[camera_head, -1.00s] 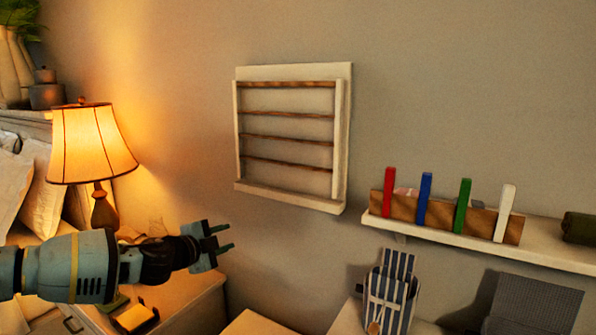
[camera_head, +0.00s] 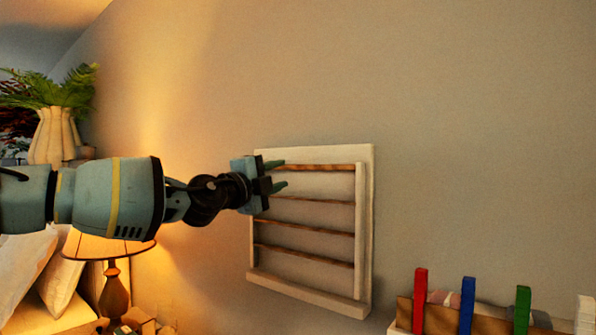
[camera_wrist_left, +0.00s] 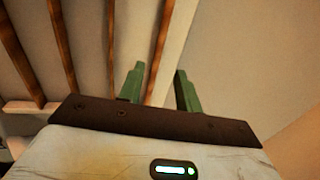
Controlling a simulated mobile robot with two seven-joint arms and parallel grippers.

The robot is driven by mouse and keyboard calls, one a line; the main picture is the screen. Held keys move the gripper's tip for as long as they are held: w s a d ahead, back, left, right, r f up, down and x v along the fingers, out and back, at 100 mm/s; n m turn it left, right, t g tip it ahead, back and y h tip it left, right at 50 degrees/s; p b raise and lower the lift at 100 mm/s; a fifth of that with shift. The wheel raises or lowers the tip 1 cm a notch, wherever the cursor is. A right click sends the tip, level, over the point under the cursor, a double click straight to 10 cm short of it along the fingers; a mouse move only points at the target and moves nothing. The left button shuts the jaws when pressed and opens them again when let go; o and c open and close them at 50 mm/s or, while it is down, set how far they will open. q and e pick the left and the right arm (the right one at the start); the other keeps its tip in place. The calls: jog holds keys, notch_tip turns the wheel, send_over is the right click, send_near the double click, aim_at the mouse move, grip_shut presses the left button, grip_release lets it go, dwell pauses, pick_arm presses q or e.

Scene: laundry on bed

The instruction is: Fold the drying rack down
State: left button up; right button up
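The drying rack (camera_head: 366,230) is mounted on the wall, a white frame with several brown wooden bars. Its bars stand flat against the wall, upright. My left gripper (camera_head: 283,174) is in front of the rack's upper left corner, near the top bar. In the left wrist view the rack's bars (camera_wrist_left: 70,50) run behind and left of the fingers. I cannot tell if a finger touches the rack. My right gripper is not in view.
A shelf with a wooden holder and red (camera_head: 420,300), blue, green and white upright pieces is at the lower right. A lit lamp (camera_head: 112,285) and pillows (camera_head: 62,280) are at the lower left. A plant in a vase (camera_head: 52,130) stands further back. The wall right of the rack is clear.

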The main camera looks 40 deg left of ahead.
aim_at(301, 168)
pick_arm(q)
jog(key=shift+x, duration=3.85)
jog(key=shift+c, duration=0.2)
grip_shut()
